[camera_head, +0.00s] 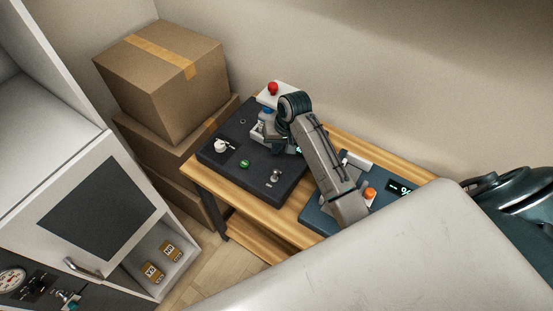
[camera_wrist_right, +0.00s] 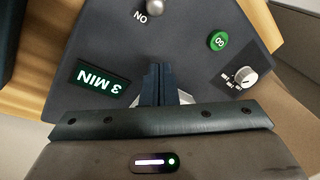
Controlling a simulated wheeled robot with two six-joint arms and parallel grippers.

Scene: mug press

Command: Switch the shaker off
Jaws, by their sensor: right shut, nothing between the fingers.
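A dark control panel (camera_head: 235,150) on the wooden bench carries a small silver lever switch (camera_head: 276,175), a green GO button (camera_head: 244,163) and a white knob (camera_head: 221,146). In the right wrist view the lever (camera_wrist_right: 154,5) is cut off by the top edge, beside an upside-down ON label (camera_wrist_right: 141,15). A green display (camera_wrist_right: 103,83) reads 3 MIN upside down. My right gripper (camera_head: 264,138) is over the panel; its fingers (camera_wrist_right: 158,82) are shut and empty, between display and knob, apart from the lever. I cannot tell which device is the shaker. My left gripper is out of view.
A teal device (camera_head: 320,216) with an orange button (camera_head: 370,194) stands to the right, partly behind my arm. A red button (camera_head: 272,88) sits on a white box at the back. Cardboard boxes (camera_head: 165,75) and a white cabinet (camera_head: 100,185) stand to the left.

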